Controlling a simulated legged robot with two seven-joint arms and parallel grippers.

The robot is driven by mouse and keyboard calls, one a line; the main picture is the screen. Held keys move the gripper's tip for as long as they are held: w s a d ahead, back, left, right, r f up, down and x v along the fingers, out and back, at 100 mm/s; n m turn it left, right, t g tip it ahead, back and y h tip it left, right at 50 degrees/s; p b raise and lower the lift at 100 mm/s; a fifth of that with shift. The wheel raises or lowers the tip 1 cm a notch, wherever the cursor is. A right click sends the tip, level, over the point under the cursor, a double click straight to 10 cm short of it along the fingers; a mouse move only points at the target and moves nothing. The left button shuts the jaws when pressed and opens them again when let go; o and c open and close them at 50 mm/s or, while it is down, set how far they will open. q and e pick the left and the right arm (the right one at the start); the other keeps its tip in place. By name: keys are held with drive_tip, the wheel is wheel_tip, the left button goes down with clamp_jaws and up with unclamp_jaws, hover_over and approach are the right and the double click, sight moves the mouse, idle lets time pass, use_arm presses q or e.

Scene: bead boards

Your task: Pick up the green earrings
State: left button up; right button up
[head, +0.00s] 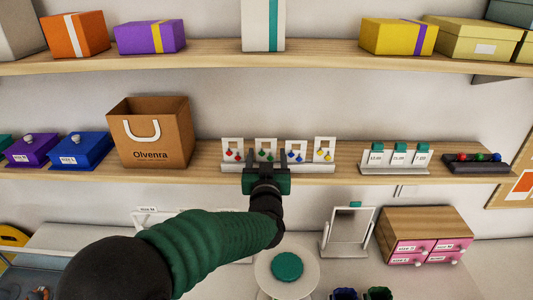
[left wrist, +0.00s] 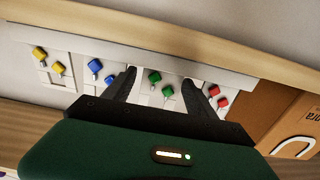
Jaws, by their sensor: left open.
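The green earrings (head: 265,155) hang on a white card in a row of earring cards on the middle shelf. In the left wrist view the green earrings (left wrist: 160,84) lie between the two fingers. My left gripper (head: 265,167) is open, in front of the green card, with its fingers pointing toward the shelf. In the left wrist view the left gripper (left wrist: 160,85) has a finger on each side of the green pair. I cannot tell whether the fingers touch the card. My right gripper is not in view.
Red earrings (left wrist: 217,98) and blue earrings (left wrist: 101,71) hang close on either side, with yellow earrings (head: 324,154) at the row's end. A paper bag (head: 150,135) stands left of the row. A price-tag stand (head: 395,160) stands right of it.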

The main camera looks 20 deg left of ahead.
use_arm(q)
drive_tip(key=shift+d, duration=0.15)
drive_tip(key=shift+c, duration=0.7)
drive_tip(key=shift+d, duration=0.1)
drive_tip(key=c, duration=0.5)
drive_tip(key=shift+s+a, duration=0.15)
drive_tip(key=shift+a, duration=0.3)
clamp_jaws()
drive_tip(key=shift+d, duration=0.1)
